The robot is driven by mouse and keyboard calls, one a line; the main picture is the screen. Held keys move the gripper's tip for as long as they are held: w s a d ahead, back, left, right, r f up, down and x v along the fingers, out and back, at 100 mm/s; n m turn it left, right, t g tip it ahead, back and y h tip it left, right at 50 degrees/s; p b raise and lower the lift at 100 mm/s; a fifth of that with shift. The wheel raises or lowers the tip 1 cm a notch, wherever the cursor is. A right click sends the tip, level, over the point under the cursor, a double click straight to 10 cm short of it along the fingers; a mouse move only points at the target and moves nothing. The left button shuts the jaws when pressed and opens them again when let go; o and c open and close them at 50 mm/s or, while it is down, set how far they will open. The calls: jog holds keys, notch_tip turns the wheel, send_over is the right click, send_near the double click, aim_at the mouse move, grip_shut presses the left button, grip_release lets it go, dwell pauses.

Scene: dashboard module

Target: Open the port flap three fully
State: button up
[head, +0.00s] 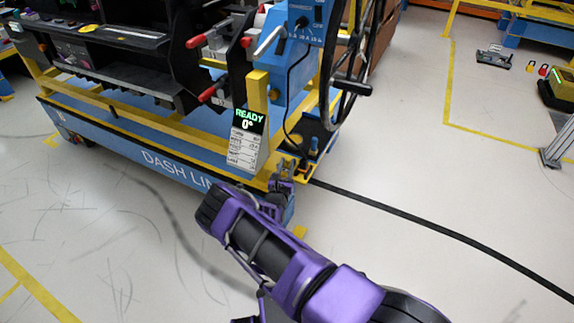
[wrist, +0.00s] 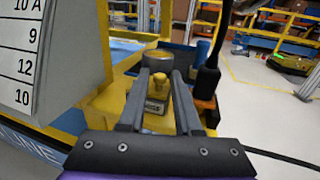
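No port flap with a readable "three" shows. My gripper (wrist: 160,78) is at the yellow corner of the cart, with its two dark fingers apart. A round grey part with a yellow top (wrist: 158,57) sits at the fingertips; I cannot tell if it is a flap or if the fingers touch it. A small yellow knob-like part (wrist: 157,88) shows between the fingers, above a dark label. In the head view my gripper (head: 281,188) is beside the cart's front right corner, and the small parts there are mostly hidden by it.
The blue and yellow cart (head: 160,165) carries a sign reading READY 0° (head: 247,138). A blue upright part (wrist: 203,50) and a dark plug-like part with a cable (wrist: 207,85) stand right of my fingers. A black cable (head: 420,225) crosses the otherwise open floor at right.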

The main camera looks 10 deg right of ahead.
grip_shut()
jog(key=shift+a+r, duration=0.1)
jog(key=shift+r, duration=0.05)
jog(key=n, duration=0.1)
jog(key=r+n, duration=0.1)
jog(key=n+g, duration=0.1)
jog(key=shift+w+a+r+n, duration=0.2)
jog(key=shift+w+a+n, duration=0.1)
jog(key=shift+a, duration=0.1)
jog(key=n, duration=0.1)
jog(key=w+a+r+n+g, duration=0.1)
jog(key=n, duration=0.1)
jog(key=shift+a, duration=0.1)
jog(key=n, duration=0.1)
jog(key=w+a+n+g, duration=0.1)
jog(key=n, duration=0.1)
jog(key=a+n+h, duration=0.1)
jog(key=shift+w+r+g, duration=0.2)
jog(key=shift+r+g, duration=0.05)
jog(key=shift+g, duration=0.05)
jog(key=shift+w+a+f+n+g+h, duration=0.15)
jog(key=shift+w+a+n+g+h, duration=0.2)
jog(key=shift+n, duration=0.65)
jog(key=shift+w+a+f+n+g+h, duration=0.2)
jog(key=shift+a+n, duration=0.25)
jog(key=shift+n, duration=0.55)
jog(key=shift+r, duration=0.1)
